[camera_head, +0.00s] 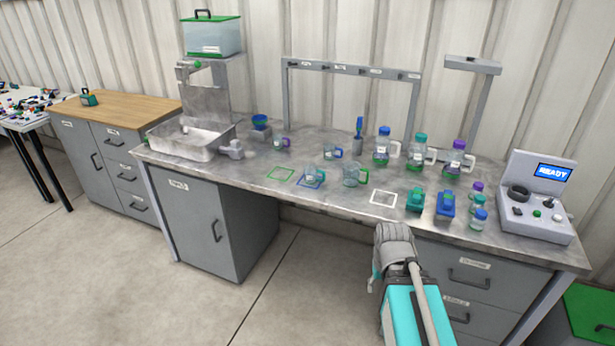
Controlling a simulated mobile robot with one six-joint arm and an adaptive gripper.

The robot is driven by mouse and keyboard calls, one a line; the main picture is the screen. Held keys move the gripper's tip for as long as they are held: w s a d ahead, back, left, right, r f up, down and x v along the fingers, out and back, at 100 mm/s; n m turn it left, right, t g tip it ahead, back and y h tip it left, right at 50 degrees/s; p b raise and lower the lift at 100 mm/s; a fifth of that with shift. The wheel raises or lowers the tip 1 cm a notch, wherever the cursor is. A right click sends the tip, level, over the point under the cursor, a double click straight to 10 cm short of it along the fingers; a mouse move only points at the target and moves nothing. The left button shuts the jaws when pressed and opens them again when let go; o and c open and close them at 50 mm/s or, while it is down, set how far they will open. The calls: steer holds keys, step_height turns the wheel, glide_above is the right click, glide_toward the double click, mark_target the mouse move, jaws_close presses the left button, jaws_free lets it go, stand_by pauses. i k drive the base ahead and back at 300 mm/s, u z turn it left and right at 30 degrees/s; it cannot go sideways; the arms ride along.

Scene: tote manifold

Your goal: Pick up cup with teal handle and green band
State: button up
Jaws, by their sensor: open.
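Several clear cups stand on the grey metal bench. The cup with a green-teal handle (352,175) stands upright near the bench's front middle, its handle on the right side. It best fits the named cup, but its band is too small to make out surely. Another clear cup (313,176) with a bluish handle stands just left of it. A cup with a blue handle (330,153) and a cup with a pinkish handle (280,143) stand farther back. My arm shows at the bottom right of centre, in front of the bench, apart from the cups. My gripper's fingertips do not show.
Right of the cups stand bottles with handles (420,152), a green container (415,199), a blue container (445,204) and small jars. A control box (537,197) is at the right end. A metal basin (187,143) is at the left. A grey rack (350,70) rises behind.

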mark_target(315, 175)
steer(key=z, duration=0.1)
steer(key=i, duration=1)
steer(key=u, duration=0.1)
